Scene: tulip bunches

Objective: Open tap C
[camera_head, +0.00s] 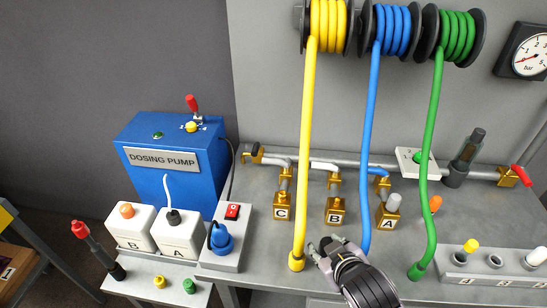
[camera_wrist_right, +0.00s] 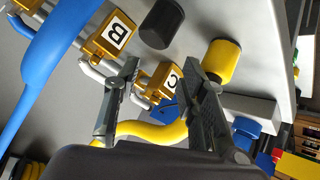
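Tap C (camera_head: 282,212) is a brass block marked C on the grey bench, leftmost of three taps below a grey pipe. Tap B (camera_head: 335,211) and tap A (camera_head: 387,222) stand to its right. My right gripper (camera_head: 328,246) is in front of tap B, right of and nearer than tap C, and apart from both. In the right wrist view, the gripper (camera_wrist_right: 160,72) is open, with tap C (camera_wrist_right: 167,84) beyond the fingers and partly hidden by one. Tap B (camera_wrist_right: 110,38) lies left of them. The handle position of tap C is unclear. My left gripper is not in view.
A yellow hose (camera_head: 303,150) hangs just left of my right gripper; in the wrist view it (camera_wrist_right: 150,131) crosses between the fingers. A blue hose (camera_head: 369,150) and green hose (camera_head: 430,150) hang to the right. The dosing pump (camera_head: 165,165) stands left.

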